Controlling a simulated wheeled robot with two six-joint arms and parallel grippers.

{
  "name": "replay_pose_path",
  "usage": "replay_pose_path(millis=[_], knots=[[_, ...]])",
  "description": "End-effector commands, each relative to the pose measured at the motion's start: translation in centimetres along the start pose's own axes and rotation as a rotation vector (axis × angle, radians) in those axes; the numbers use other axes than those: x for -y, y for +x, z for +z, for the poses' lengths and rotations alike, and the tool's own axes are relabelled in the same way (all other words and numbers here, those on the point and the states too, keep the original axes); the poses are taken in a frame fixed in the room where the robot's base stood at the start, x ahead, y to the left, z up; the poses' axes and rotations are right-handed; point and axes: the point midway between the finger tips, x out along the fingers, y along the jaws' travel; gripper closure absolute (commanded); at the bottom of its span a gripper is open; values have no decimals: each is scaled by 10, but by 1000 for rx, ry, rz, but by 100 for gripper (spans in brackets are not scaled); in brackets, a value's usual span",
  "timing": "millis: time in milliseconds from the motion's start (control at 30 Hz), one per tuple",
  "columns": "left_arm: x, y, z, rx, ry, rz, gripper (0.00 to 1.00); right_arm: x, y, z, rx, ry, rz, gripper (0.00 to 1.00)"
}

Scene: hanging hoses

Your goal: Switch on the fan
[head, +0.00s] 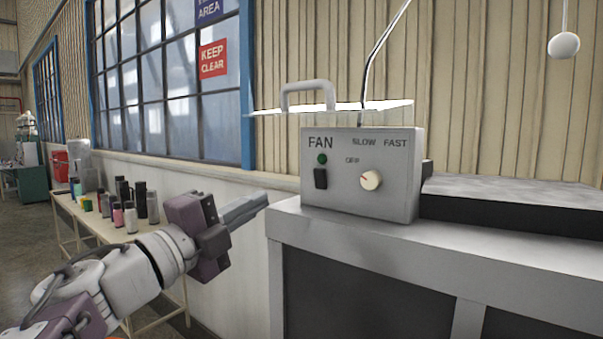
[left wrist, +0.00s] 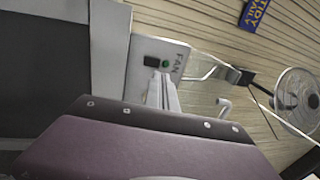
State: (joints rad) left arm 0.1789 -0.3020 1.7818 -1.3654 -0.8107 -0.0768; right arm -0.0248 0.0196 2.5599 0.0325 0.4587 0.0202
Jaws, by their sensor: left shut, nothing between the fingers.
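The fan control box (head: 360,172) is a light grey box labelled FAN on the metal cabinet top. It has a black rocker switch (head: 320,178) below a dark green lamp (head: 322,158). A cream knob (head: 371,180) with a red mark sits among the words OFF, SLOW and FAST. My left gripper (head: 262,198) is shut and empty, left of the box and pointing toward it. In the left wrist view the switch (left wrist: 152,61) and lamp (left wrist: 166,64) show just beyond the fingers, which cover part of the box. A fan (left wrist: 297,98) shows at right there. My right gripper is not in view.
The metal cabinet (head: 350,236) fills the lower right. A flat panel with a handle (head: 306,92) is above the box. A table (head: 93,226) with several bottles and cans stands left behind my arm. A white ball (head: 564,45) hangs at upper right.

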Motion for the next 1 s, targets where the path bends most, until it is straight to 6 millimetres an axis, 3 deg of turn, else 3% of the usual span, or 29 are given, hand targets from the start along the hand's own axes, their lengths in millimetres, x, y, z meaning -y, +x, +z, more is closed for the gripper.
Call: replay_pose_path(millis=[33, 267, 333, 700, 1000], knots=[[10, 6, -1, -4, -4, 1, 100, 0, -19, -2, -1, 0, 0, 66], [12, 23, 0, 2, -6, 6, 100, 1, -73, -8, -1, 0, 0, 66], [3, 36, -1, 0, -5, 4, 100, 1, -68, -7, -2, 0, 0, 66], [3, 113, 0, 3, -2, 4, 100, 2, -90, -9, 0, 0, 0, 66], [1, 136, 1, 7, 1, 2, 100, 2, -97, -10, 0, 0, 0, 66]])
